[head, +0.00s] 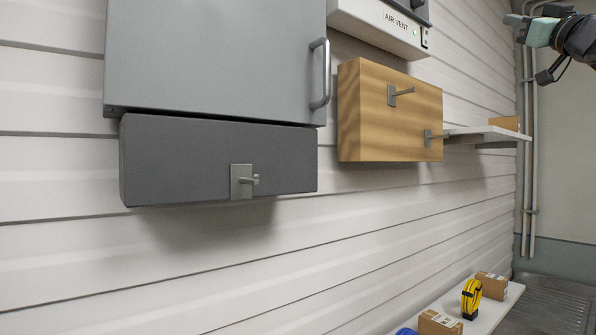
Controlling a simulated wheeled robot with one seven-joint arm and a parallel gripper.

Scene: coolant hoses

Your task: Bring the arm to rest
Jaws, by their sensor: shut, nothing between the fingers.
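My gripper (519,28) is at the top right corner of the head view, at the end of my dark arm. Most of the arm is outside the picture.
A grey cabinet (215,55) with a bar handle hangs over a dark box (180,160) with a peg. A wooden block (375,125) carries two pegs. A shelf (485,135) juts out right. A low shelf (497,308) holds cartons and a yellow coil (471,298).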

